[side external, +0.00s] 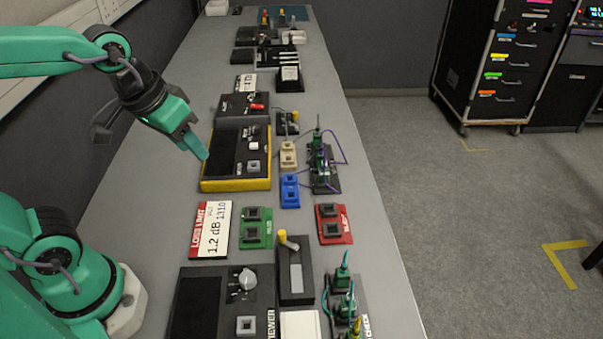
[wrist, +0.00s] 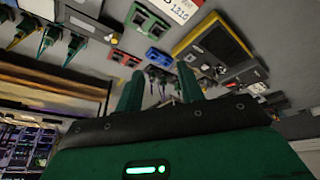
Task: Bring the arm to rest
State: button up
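My green arm reaches in from the left in the side external view. My gripper (side external: 200,152) hangs tilted downward above the bench, beside the left edge of the yellow-edged black unit (side external: 236,160). The wrist view shows the two green fingers of my gripper (wrist: 157,80) standing apart with nothing held between them. The same yellow-edged unit (wrist: 212,40) shows in the wrist view, beyond the right finger. The height of the fingertips above the bench is hard to tell.
The grey bench (side external: 165,215) carries a loss limit card (side external: 211,230), a green double holder (side external: 256,228), a red one (side external: 333,224), a blue one (side external: 290,190) and a cable rack (side external: 323,170). A wall stands at the left. Bare bench lies left of the units.

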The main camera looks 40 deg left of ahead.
jog(key=shift+m+t, duration=0.4)
jog(key=shift+t, duration=0.2)
jog(key=shift+s+a+r, duration=0.25)
jog(key=shift+s+a, duration=0.4)
jog(key=shift+s, duration=0.2)
jog(key=shift+s+a+r, duration=0.2)
jog(key=shift+s+a, duration=0.4)
jog(key=shift+s, duration=0.2)
